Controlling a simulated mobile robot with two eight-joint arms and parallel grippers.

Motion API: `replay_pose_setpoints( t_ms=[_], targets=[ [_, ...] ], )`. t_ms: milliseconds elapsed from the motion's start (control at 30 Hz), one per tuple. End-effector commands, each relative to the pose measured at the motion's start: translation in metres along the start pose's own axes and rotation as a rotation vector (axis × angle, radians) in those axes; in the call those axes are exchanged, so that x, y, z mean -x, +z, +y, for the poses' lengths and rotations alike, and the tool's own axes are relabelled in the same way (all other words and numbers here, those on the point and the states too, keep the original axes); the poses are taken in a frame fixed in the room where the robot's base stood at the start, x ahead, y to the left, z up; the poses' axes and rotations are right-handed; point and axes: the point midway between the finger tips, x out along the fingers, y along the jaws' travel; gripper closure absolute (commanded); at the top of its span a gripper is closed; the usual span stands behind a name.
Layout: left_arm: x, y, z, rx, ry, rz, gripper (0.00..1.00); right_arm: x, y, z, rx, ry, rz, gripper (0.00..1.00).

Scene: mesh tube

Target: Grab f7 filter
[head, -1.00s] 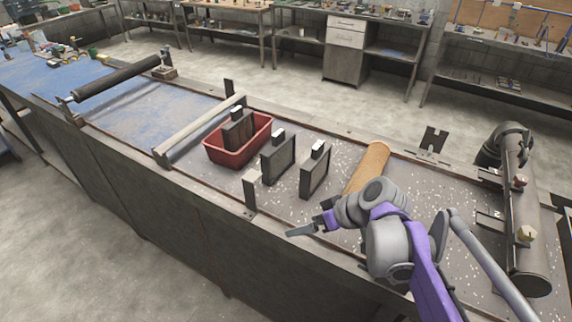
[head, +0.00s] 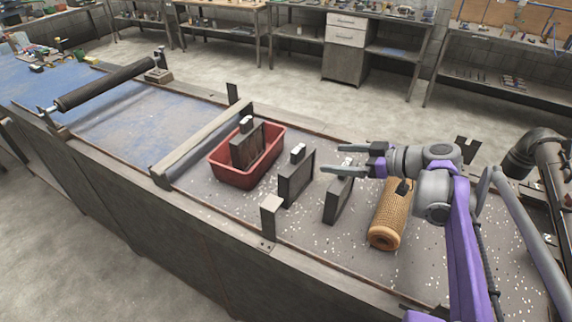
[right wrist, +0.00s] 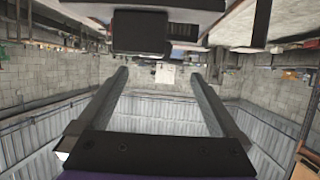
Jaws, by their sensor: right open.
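Several dark rectangular filters with pale-topped blocks show in the head view: one (head: 297,182) stands on the bench in the middle, one (head: 337,203) stands to its right, and one (head: 246,150) is in the red bin. I cannot read any label, so I cannot tell which is f7. My right gripper (head: 332,158) is open and empty, its fingers pointing left near the tops of the two standing filters. In the right wrist view my open fingers (right wrist: 158,75) have nothing between them; a dark block (right wrist: 140,32) shows above them. My left gripper is not in view.
The red bin (head: 218,173) sits left of the standing filters. A tan mesh tube (head: 390,215) lies to their right, below my forearm. A metal post (head: 269,218) stands at the front edge. A dark pipe assembly (head: 546,165) is at the far right.

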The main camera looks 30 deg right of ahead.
Motion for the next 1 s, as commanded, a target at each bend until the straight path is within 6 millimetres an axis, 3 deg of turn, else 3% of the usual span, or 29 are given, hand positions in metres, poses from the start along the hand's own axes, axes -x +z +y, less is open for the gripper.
replay_pose_setpoints(
  t_ms=[133, 400, 567, 833, 1000],
  targets=[
    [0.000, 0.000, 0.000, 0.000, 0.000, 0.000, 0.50, -0.008, 0.000, -0.001, 0.001, -0.004, -0.001, 0.00],
    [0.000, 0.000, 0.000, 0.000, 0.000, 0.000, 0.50, -0.049, 0.000, -0.001, 0.000, -0.005, -0.001, 0.00],
    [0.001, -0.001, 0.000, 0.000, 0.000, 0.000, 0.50, -0.060, -0.001, 0.000, 0.000, -0.003, -0.001, 0.00],
    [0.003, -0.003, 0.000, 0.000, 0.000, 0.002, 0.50, -0.098, -0.003, 0.002, 0.000, -0.003, 0.000, 0.00],
    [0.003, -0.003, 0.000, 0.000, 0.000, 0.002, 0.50, -0.109, -0.003, 0.003, 0.000, -0.001, -0.001, 0.00]
  ],
)
